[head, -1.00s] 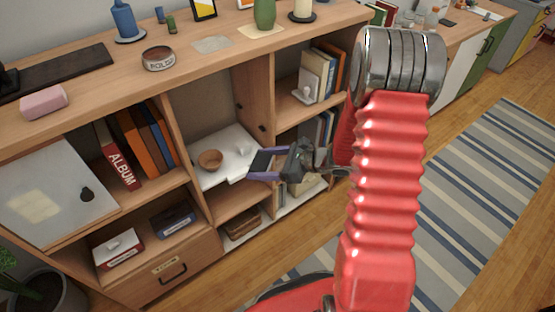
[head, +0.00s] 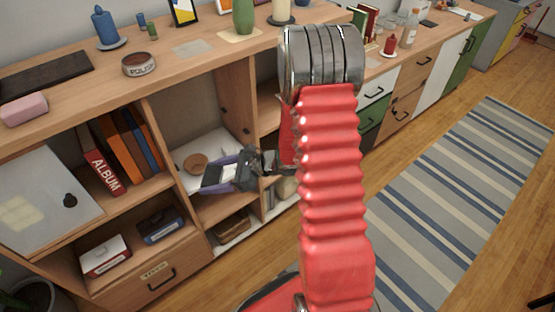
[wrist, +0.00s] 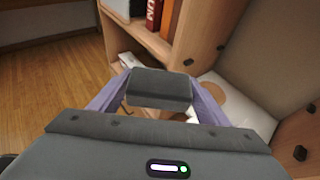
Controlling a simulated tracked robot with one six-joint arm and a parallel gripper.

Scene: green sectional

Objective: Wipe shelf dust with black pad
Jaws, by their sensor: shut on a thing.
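The black pad (wrist: 160,88) is clamped between the two purple fingers of my gripper (wrist: 158,95). The fingers and pad cover part of this surface. I cannot make out the dust clearly, nor whether the pad touches the surface.
Wooden dividers flank the compartment, and a divider edge (wrist: 190,40) is close to the gripper in the wrist view. Books, including a red album (head: 100,172), stand to the left. The floor in front is open.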

